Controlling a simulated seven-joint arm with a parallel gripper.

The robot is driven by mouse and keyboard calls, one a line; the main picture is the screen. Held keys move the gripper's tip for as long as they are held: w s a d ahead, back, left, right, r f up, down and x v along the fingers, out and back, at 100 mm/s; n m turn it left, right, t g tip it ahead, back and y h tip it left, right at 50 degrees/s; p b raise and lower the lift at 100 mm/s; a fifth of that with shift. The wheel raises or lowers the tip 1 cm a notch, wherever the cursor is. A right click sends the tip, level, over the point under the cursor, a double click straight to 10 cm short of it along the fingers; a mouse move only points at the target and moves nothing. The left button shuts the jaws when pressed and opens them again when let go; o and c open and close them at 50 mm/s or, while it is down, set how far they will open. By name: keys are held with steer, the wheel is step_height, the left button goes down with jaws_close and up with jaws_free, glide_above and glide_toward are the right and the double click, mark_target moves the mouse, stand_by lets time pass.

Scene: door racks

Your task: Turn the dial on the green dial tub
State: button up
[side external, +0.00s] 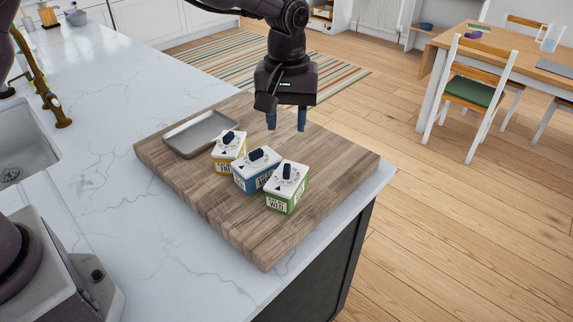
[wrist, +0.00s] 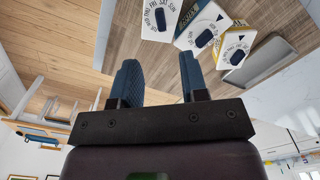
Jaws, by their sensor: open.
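The green dial tub (side external: 287,187) stands upright at the near right of a row of three tubs, with a white top and a dark blue dial knob (side external: 287,171). The blue tub (side external: 257,170) is beside it and the yellow tub (side external: 229,151) is at the far end. In the wrist view, a white dial top with a dark knob (wrist: 161,19) at the upper middle appears to be the green tub's; its green side is hidden. My gripper (side external: 286,122) is open and empty, above the board behind the tubs, touching none of them. Its two blue fingers (wrist: 160,80) point toward the tubs.
The tubs stand on a wooden board (side external: 190,190) on a white marble counter (side external: 120,110). A grey metal tray (side external: 201,133) lies at the board's far left, beside the yellow tub. The board right of the green tub is clear, and the counter edge lies beyond it.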

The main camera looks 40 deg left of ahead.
mark_target(287, 170)
step_height(287, 170, down, 11)
steer(key=shift+r, duration=0.1)
stand_by(0.3)
jaws_close()
